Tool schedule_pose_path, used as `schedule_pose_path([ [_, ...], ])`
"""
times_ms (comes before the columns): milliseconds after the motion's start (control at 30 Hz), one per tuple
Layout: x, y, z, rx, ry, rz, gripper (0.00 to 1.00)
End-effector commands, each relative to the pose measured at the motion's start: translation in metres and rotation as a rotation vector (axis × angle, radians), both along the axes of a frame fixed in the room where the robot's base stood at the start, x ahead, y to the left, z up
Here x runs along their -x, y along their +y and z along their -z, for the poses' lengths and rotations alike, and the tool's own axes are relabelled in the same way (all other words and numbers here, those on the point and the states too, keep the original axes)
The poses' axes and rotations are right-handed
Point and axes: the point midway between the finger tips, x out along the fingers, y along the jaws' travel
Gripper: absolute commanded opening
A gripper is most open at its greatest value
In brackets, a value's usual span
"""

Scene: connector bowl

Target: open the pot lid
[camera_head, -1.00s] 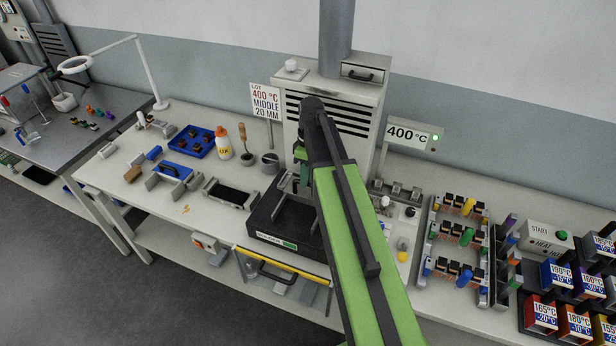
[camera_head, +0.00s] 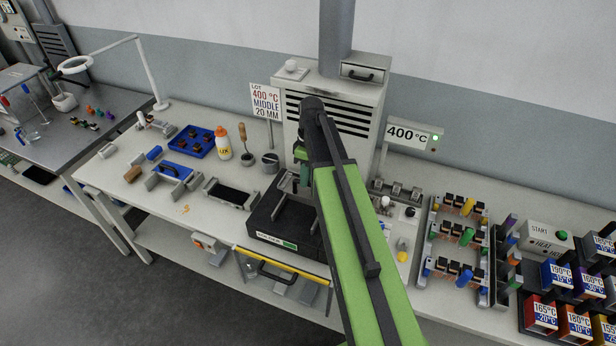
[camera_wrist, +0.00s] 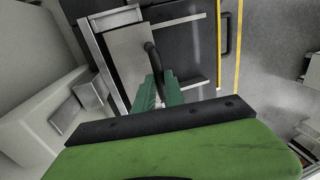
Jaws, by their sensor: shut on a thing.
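The pot is a black block (camera_head: 262,224) with a label on its front, in front of a vented grey cabinet at the middle of the bench. A grey plate that looks like its lid (camera_wrist: 127,58) lies in the wrist view, with a black curved handle (camera_wrist: 152,58) standing up from it. My gripper (camera_wrist: 159,84) has its green fingers shut on the lower end of this handle. In the head view my gripper (camera_head: 302,172) is above the pot, and my arm hides part of the pot and lid.
The grey cabinet (camera_head: 300,80) rises close behind the pot. A black trough (camera_head: 231,192) is left of it. Racks of parts (camera_head: 458,235) and coloured blocks (camera_head: 545,316) stand at the right. A yellow strip (camera_head: 285,267) runs along the bench front.

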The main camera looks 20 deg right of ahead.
Motion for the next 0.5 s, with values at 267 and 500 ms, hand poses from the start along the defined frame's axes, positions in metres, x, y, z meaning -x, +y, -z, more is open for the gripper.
schedule_pose_path([
  [267,0.021,0.018,0.0,0.001,0.001,0.0,0.0],
  [500,0.061,0.059,0.0,0.001,0.001,-0.002,0.0],
])
